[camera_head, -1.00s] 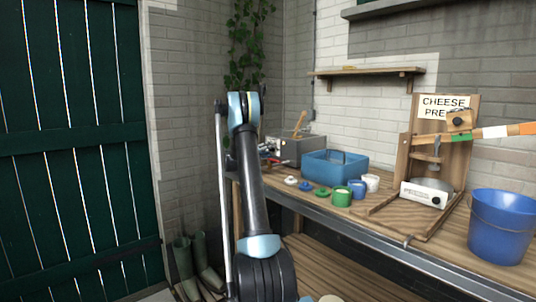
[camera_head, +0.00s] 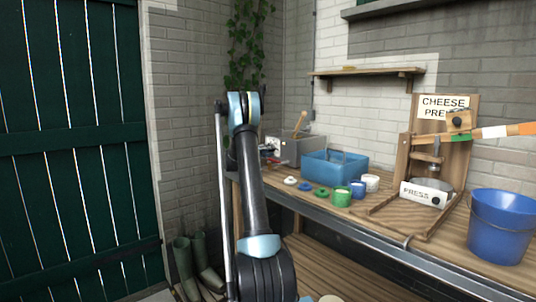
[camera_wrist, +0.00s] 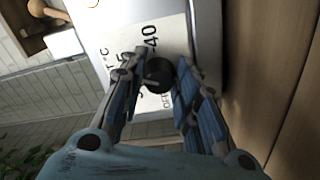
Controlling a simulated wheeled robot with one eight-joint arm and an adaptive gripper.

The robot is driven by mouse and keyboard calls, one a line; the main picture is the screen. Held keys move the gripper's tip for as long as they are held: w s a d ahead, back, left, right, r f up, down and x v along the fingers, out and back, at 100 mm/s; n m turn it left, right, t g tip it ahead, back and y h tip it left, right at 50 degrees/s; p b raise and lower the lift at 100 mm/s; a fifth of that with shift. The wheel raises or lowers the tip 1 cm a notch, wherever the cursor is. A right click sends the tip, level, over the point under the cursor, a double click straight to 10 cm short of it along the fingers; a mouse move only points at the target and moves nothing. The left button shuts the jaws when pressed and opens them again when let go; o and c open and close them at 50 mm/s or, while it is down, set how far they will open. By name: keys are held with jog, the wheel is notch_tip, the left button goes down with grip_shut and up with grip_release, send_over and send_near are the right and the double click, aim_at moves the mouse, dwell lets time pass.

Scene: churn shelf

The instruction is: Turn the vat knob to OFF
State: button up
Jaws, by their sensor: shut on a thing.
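The vat is a grey metal box (camera_head: 300,151) at the back left end of the bench, with a wooden handle sticking up from it. In the wrist view its white dial plate (camera_wrist: 164,38) carries printed marks, among them 40 and OFF. The round black knob (camera_wrist: 158,75) sits on this plate. My gripper (camera_wrist: 160,72) has its blue-padded fingers on both sides of the knob and is shut on it. The OFF mark is partly hidden near the knob and fingers. I cannot tell exactly where the knob points. In the head view my arm largely hides the gripper.
The wooden bench (camera_head: 330,212) holds a blue basin (camera_head: 333,165), small green, blue and white pots, a cheese press (camera_head: 430,165) and a blue bucket (camera_head: 502,225). Boots (camera_head: 197,262) stand on the floor by the green door (camera_head: 70,150).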

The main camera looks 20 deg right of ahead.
jog(key=n, duration=0.6)
jog(key=shift+a, duration=0.1)
jog(key=n, duration=0.5)
jog(key=shift+r, duration=0.1)
jog(key=n, duration=0.6)
jog(key=shift+w+r+n, duration=0.1)
jog(key=shift+n, duration=0.3)
jog(key=n, duration=0.5)
jog(key=shift+w+r, duration=0.1)
jog(key=shift+w, duration=0.05)
jog(key=shift+n, duration=0.3)
jog(key=o, duration=1.1)
jog(key=shift+c, duration=0.2)
jog(key=v, duration=1.2)
